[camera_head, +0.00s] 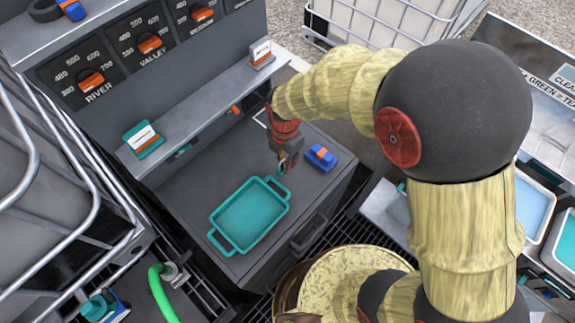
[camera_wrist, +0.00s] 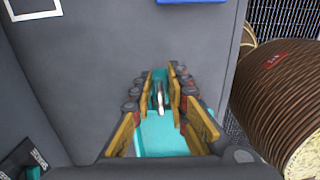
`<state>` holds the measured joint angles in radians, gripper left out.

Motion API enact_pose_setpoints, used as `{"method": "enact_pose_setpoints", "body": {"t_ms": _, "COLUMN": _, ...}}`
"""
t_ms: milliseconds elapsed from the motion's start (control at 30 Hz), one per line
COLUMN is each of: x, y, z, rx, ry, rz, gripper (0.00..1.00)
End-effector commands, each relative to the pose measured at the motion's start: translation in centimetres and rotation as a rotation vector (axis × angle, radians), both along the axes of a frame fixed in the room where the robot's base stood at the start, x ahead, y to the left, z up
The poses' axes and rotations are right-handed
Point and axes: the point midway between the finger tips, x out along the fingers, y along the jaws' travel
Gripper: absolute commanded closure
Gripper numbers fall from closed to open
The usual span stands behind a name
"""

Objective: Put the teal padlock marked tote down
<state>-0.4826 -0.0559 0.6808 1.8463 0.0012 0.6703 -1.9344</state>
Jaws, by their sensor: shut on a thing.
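My gripper (camera_head: 284,163) points down over the dark grey bench and is shut on the teal padlock (camera_head: 281,171). In the wrist view the padlock (camera_wrist: 158,77) shows as a small teal piece with a silver part between the fingertips (camera_wrist: 160,82). The fingers hide most of it, and no marking on it is readable. A teal tray (camera_head: 250,216) with a handle at each end lies on the bench, just below and left of the gripper in the head view. I cannot tell whether the padlock touches the bench or the tray's handle.
A blue block with an orange part (camera_head: 321,158) lies on the bench right of my gripper. A grey shelf (camera_head: 200,115) holds a teal label stand (camera_head: 143,138) and a grey one (camera_head: 262,54). The panel behind has orange knobs (camera_head: 91,82). Bare bench shows behind the tray.

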Motion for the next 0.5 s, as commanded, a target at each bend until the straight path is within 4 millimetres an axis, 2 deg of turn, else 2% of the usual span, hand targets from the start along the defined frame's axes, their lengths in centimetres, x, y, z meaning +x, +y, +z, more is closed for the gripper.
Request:
{"method": "enact_pose_setpoints", "body": {"t_ms": 233, "x": 1.0, "y": -0.6, "z": -1.3, "rx": 0.001, "ry": -0.001, "rz": -0.001, "gripper": 1.0}}
{"method": "enact_pose_setpoints", "body": {"t_ms": 400, "x": 1.1, "y": -0.7, "z": -3.8, "rx": -0.001, "ry": 0.001, "rz": 0.0, "gripper": 1.0}}
{"method": "enact_pose_setpoints", "body": {"t_ms": 500, "x": 1.1, "y": -0.7, "z": -4.6, "rx": 0.0, "ry": 0.0, "rz": 0.0, "gripper": 1.0}}
